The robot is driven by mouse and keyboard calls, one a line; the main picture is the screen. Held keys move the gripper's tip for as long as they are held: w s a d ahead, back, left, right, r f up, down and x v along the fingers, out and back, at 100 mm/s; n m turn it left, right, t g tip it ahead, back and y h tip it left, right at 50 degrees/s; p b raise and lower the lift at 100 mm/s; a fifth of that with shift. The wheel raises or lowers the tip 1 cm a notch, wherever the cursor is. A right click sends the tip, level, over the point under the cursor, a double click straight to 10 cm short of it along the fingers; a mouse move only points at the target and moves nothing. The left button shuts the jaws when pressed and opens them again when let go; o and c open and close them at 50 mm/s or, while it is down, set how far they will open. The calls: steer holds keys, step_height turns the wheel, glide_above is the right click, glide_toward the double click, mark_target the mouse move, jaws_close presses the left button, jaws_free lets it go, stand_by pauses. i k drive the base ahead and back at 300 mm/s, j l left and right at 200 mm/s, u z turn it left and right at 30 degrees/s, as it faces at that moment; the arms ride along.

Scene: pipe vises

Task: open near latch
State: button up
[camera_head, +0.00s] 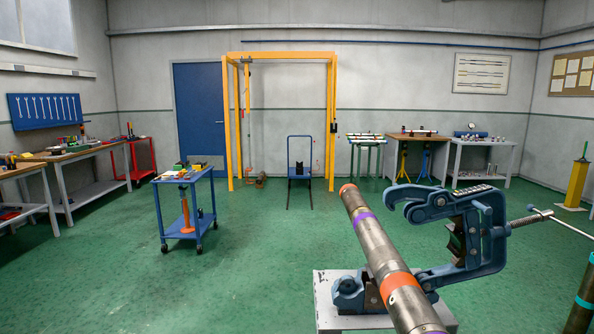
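A blue pipe vise stands at the lower right, its base (350,292) on a light grey block. Its hinged yoke (485,235) is tipped over to the right, with the screw handle (533,217) pointing right. The hooked latch (408,198) hangs in the air at the yoke's upper left end, apart from the base. A grey metal pipe (375,240) with orange and purple bands runs across the vise base toward the bottom edge. Its near end is cut off by the picture. My gripper is not in view.
A dark banded pipe (581,310) shows at the lower right edge. A blue wheeled cart (187,205) stands left of centre, and workbenches (75,155) line the left wall. A yellow gantry (282,56) stands at the back. The green floor in front is clear.

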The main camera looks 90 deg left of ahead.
mark_target(408, 192)
steer(key=i+j+u, duration=0.15)
steer(key=u, duration=1.45)
